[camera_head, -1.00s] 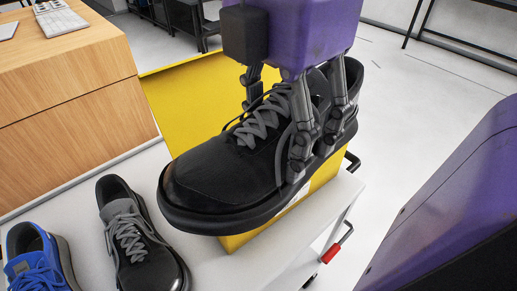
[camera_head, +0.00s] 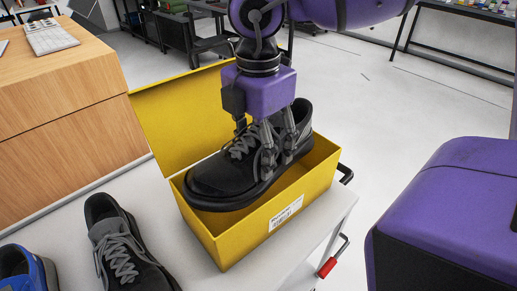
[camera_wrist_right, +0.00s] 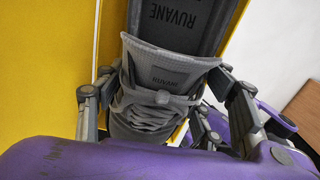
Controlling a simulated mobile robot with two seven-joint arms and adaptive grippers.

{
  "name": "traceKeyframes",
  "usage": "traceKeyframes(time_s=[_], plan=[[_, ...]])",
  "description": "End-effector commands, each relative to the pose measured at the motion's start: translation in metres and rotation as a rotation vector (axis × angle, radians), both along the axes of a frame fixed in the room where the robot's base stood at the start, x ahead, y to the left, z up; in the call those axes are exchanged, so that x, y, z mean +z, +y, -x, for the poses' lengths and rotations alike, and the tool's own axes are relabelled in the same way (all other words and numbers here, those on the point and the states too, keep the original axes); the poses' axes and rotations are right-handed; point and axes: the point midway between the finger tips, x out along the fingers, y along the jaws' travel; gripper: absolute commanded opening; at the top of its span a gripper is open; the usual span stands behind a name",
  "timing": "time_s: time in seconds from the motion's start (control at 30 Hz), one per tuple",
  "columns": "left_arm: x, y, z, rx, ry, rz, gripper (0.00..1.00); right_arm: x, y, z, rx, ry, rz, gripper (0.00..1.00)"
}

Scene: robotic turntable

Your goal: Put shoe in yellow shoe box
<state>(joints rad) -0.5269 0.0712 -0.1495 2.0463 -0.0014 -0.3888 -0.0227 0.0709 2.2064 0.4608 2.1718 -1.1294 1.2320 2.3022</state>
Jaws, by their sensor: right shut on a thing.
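A black shoe with grey laces (camera_head: 215,179) is held by my right gripper (camera_head: 268,160), whose fingers are shut on it around the laces and sides. The shoe is level, toe to the left, at the mouth of the open yellow shoe box (camera_head: 240,235). Its lower part is partly inside the box opening; whether it touches the bottom is hidden. In the right wrist view the shoe's tongue (camera_wrist_right: 170,75) and laces sit between the fingers (camera_wrist_right: 165,105). My left gripper is not in view.
Another black and grey shoe (camera_head: 122,250) and a blue shoe (camera_head: 25,268) stand on the white table (camera_head: 75,225) left of the box. The yellow lid (camera_head: 185,110) stands open behind the box. A wooden counter (camera_head: 65,120) is at the left. A red-handled clamp (camera_head: 327,267) is at the table's right edge.

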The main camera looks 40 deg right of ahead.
Motion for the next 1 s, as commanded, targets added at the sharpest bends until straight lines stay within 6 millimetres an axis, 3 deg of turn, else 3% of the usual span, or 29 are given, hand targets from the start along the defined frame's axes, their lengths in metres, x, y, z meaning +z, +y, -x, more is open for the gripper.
traceKeyframes(time_s=[0.53, 0.57, 0.6, 0.7, 1.0], plan=[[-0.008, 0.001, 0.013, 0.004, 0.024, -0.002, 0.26, -0.013, 0.001, 0.0, 0.001, -0.002, -0.001, 0.23], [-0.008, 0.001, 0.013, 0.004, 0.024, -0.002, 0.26, -0.013, 0.001, 0.0, 0.001, -0.001, -0.001, 0.65], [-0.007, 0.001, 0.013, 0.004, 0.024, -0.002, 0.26, -0.012, 0.001, 0.0, 0.001, -0.001, -0.001, 0.7], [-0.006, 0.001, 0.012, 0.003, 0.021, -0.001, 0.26, -0.012, 0.001, 0.0, 0.001, -0.001, -0.001, 0.82], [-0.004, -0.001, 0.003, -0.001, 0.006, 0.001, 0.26, -0.012, 0.001, 0.0, 0.001, -0.001, -0.001, 0.82]])
